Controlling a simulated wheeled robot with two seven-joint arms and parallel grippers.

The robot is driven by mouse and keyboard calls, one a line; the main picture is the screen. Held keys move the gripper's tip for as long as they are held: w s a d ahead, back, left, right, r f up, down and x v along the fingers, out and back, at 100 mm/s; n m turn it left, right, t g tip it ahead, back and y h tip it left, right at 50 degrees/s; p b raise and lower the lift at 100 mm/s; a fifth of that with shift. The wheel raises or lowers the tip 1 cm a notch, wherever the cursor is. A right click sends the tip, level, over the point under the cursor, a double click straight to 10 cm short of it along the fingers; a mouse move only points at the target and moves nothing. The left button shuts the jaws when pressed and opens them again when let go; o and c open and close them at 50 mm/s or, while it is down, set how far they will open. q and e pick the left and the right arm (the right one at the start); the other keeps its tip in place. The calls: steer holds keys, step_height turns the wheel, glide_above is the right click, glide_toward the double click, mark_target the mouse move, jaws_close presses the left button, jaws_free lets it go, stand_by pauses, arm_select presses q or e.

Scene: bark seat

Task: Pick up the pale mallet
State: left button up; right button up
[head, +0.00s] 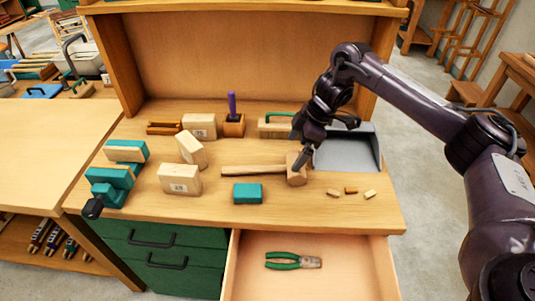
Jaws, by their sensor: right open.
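The pale mallet lies on its side on the wooden bench top, its handle (252,171) pointing left and its block head (297,176) at the right end. My right gripper (301,160) is open at the mallet's head, reaching down from the upper right. Its dark fingers overlap the top of the head in the picture. I cannot tell whether they touch it. My left gripper is not in the head view.
A teal block (248,193) lies just in front of the handle. Pale blocks (180,179) stand to the left, near a teal vise (110,180). A grey dustpan (348,150) is right of the gripper. Small wood scraps (351,190) lie in front. An open drawer (310,245) holds green-handled pliers (293,261).

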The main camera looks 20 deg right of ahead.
mark_target(286, 166)
steer(key=shift+s+a+f+p, duration=0.2)
steer(key=shift+a+f, duration=0.1)
steer(key=shift+f, duration=0.25)
steer(key=shift+s+a+f+p, duration=0.15)
steer(key=shift+a+f, duration=0.15)
steer(key=shift+f, duration=0.2)
steer(key=x, duration=0.2)
steer(key=p+x, duration=0.1)
steer(key=x, duration=0.1)
steer(key=shift+w+f, duration=0.3)
steer(key=shift+f, duration=0.25)
steer(key=c, duration=0.6)
steer(key=shift+c, duration=1.3)
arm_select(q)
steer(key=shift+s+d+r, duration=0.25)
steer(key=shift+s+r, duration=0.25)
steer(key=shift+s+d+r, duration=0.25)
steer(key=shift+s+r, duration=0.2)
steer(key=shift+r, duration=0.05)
arm_select(e)
steer(key=shift+w+r, duration=0.1)
steer(key=shift+c, duration=0.5)
steer(key=shift+r, duration=0.1)
